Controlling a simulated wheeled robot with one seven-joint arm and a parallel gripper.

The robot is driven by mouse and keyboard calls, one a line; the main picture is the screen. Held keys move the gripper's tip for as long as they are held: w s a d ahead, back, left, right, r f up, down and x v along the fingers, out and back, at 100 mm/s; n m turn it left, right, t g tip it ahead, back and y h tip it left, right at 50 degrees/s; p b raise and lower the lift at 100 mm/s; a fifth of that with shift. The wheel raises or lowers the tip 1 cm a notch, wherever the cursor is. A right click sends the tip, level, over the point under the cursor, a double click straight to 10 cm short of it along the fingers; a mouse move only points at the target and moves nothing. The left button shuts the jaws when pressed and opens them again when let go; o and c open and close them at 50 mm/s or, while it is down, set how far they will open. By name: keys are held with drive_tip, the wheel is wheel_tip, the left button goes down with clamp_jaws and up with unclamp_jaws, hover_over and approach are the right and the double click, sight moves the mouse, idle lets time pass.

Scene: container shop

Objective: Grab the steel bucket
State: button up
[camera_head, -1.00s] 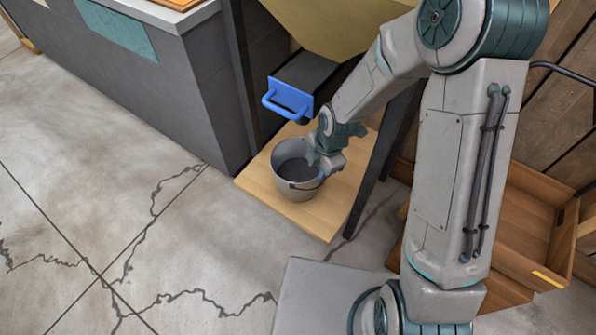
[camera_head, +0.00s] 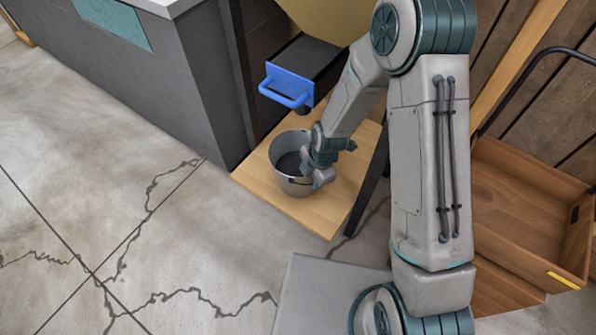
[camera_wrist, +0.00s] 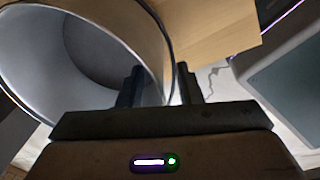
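The steel bucket (camera_head: 288,187) stands upright on a low wooden platform (camera_head: 325,218), under a chute with a blue handle. Its mouth faces up and its inside is grey. My gripper (camera_head: 321,180) is at the bucket's right front rim, pointing down. In the wrist view the bucket (camera_wrist: 45,62) fills the upper left. The two fingers of my gripper (camera_wrist: 160,84) are apart, one inside the bucket and one outside, with the wall between them. A gap shows between the left finger and the wall. The bucket's lower part is partly hidden by my gripper.
The blue handle (camera_head: 288,88) juts out just above and behind the bucket. A dark leg (camera_head: 368,185) stands right of the platform. A grey counter (camera_head: 180,85) is at the left, a wooden cart (camera_head: 525,205) at the right. The concrete floor in front is open.

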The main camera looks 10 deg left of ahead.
drive_tip(key=shift+a+f, duration=0.25)
drive_tip(key=shift+f, duration=0.95)
clamp_jaws()
drive_tip(key=shift+w, duration=0.1)
drive_tip(key=shift+w+r, duration=0.1)
drive_tip(key=shift+r, duration=0.05)
